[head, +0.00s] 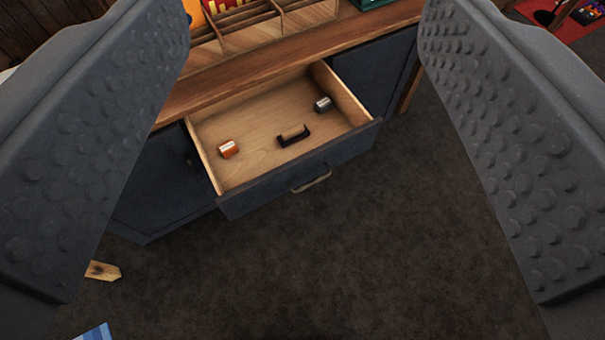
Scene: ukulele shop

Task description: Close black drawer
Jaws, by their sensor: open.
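The black drawer (345,153) is pulled out of a dark cabinet with a wooden top. Its front is dark, with a metal handle (311,182) at the middle, and its inside is light wood. My gripper (305,165) is open, with one wide grey textured finger on each side of the picture. The drawer shows between the fingers, farther off. Nothing is held.
The wooden countertop (290,68) carries a divided wooden tray (245,33) with colourful items. Dark carpet (330,260) in front of the drawer is mostly clear. A small wooden piece (102,271) and a blue striped item (93,332) lie at the lower left. A red mat (572,28) is at the upper right.

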